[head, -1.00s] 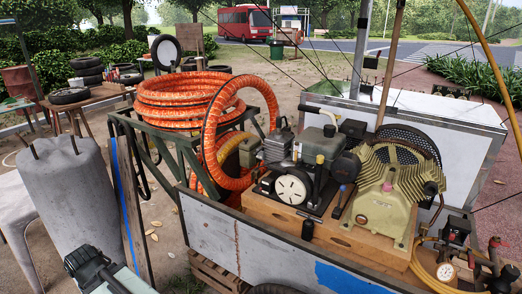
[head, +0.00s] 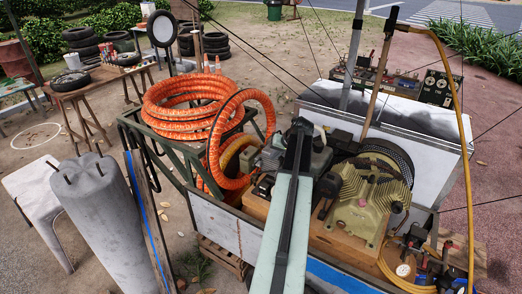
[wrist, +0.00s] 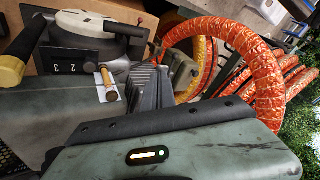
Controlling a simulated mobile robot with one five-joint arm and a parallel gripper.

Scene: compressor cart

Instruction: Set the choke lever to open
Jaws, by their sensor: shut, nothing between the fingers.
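The small engine (head: 325,150) sits on the cart, partly hidden behind my arm in the head view. In the wrist view, a small lever with a tan, brass-tipped knob (wrist: 107,85) stands on a pale plate beside a dark panel numbered 2 and 3. It looks like the choke lever, but its open and closed marks cannot be read. My gripper (wrist: 165,122) fills the lower wrist view, shut and empty, with a visible gap in the picture between it and the lever. In the head view my arm reaches over the engine and its tip is hard to make out.
A black handle with a cream-yellow end (wrist: 13,70) is at the left of the wrist view. Orange hose coils (head: 185,105) stand left of the engine. A yellow-green compressor (head: 365,200) sits to its right. A grey concrete cylinder (head: 110,220) stands front left.

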